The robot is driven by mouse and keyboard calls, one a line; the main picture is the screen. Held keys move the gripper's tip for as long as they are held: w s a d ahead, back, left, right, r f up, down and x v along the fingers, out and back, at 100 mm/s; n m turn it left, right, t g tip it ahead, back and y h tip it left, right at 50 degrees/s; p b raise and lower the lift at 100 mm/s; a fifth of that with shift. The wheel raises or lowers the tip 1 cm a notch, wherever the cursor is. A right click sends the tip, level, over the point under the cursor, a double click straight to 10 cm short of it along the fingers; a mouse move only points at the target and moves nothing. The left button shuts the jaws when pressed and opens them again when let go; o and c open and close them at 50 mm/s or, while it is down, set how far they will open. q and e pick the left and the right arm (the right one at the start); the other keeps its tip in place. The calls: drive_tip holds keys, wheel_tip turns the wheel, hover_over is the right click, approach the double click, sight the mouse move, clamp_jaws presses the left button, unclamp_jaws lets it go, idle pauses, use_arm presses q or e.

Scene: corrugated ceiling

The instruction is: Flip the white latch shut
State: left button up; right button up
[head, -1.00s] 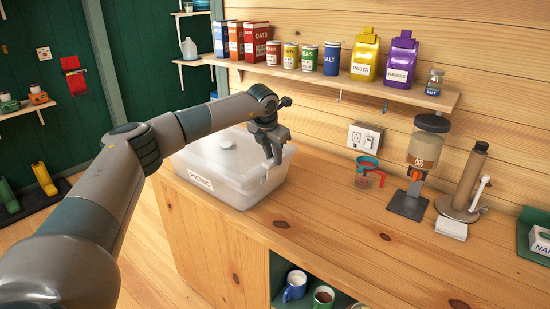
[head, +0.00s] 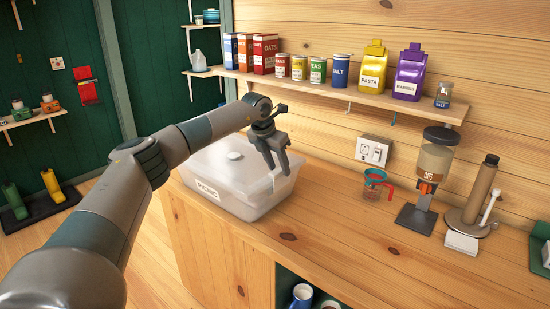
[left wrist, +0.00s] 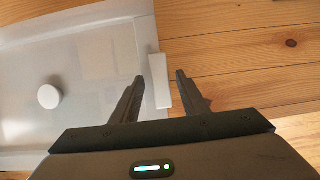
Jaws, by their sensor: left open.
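The white latch (left wrist: 159,81) is a short flat strip on the right edge of the clear plastic box, seen in the left wrist view. The box (head: 248,203) stands on the counter with its lid on and a white label on its front. My left gripper (head: 279,170) is open at the box's right end, pointing down. In the left wrist view, the open fingers (left wrist: 160,78) lie on either side of the latch; I cannot tell whether they touch it. In the head view the gripper partly hides the latch. My right gripper is not in view.
The wooden counter (head: 330,230) is clear just right of the box. Further right stand a measuring cup (head: 374,186), a dispenser (head: 427,175) and a paper towel holder (head: 478,195). A shelf (head: 340,94) with boxes, cans and bags runs above the counter.

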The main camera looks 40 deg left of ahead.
sight(273, 172)
use_arm(q)
drive_tip(key=shift+r, duration=0.15)
drive_tip(key=b+v, duration=0.2)
drive_tip(key=v, duration=0.3)
drive_tip(key=shift+r, duration=0.15)
drive_tip(key=b+v, duration=0.2)
drive_tip(key=v, duration=0.9)
drive_tip(key=shift+s+r+b, duration=0.2)
drive_tip(key=shift+r+b, duration=0.1)
drive_tip(key=shift+r, duration=0.1)
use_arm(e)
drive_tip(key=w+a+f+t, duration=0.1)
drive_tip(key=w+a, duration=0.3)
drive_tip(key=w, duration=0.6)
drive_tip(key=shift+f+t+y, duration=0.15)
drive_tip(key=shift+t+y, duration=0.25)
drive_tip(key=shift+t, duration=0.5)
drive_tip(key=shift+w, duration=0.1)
use_arm(q)
drive_tip(key=shift+f, duration=0.1)
